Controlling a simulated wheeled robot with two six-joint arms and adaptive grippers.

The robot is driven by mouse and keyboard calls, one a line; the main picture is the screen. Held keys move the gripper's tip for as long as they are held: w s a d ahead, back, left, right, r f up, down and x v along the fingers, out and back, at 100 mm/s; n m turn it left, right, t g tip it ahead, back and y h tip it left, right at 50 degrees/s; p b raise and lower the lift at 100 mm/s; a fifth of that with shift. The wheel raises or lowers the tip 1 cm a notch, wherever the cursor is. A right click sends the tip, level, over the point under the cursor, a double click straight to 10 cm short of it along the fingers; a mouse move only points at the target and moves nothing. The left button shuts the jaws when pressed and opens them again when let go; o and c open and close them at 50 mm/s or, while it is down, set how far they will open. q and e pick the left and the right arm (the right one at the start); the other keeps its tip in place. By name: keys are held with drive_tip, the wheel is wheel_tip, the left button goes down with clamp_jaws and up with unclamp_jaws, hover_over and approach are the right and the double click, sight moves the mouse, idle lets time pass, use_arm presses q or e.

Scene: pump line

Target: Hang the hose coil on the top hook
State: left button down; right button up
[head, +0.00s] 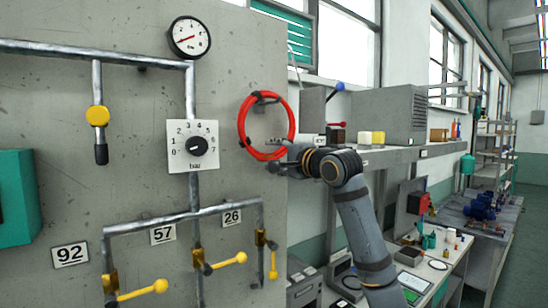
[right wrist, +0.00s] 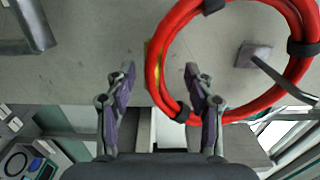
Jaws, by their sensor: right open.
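The red hose coil (head: 241,122) hangs against the grey panel (head: 235,75). Its top lies at a dark hook (head: 264,97). In the right wrist view the coil (right wrist: 178,22) is a large ring with black ties. The hook's plate and rod (right wrist: 254,54) show inside the ring, the rod reaching out across its right side. My right gripper (head: 277,155) is at the coil's lower edge. In the right wrist view its open fingers (right wrist: 160,72) lie either side of the strand, one inside the ring and one outside; contact is not visible. My left gripper is not in view.
A pressure gauge (head: 190,37), a dial (head: 193,146) and pipes with yellow-handled valves (head: 228,261) are left of the coil. A shelf (head: 385,154) with small boxes stands right of the panel, close to my right arm. A workbench is below.

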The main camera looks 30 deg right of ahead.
drive_tip(key=shift+s, duration=0.1)
drive_tip(key=s, duration=0.7)
drive_tip(key=shift+d, duration=0.25)
drive_tip(key=shift+s, duration=0.1)
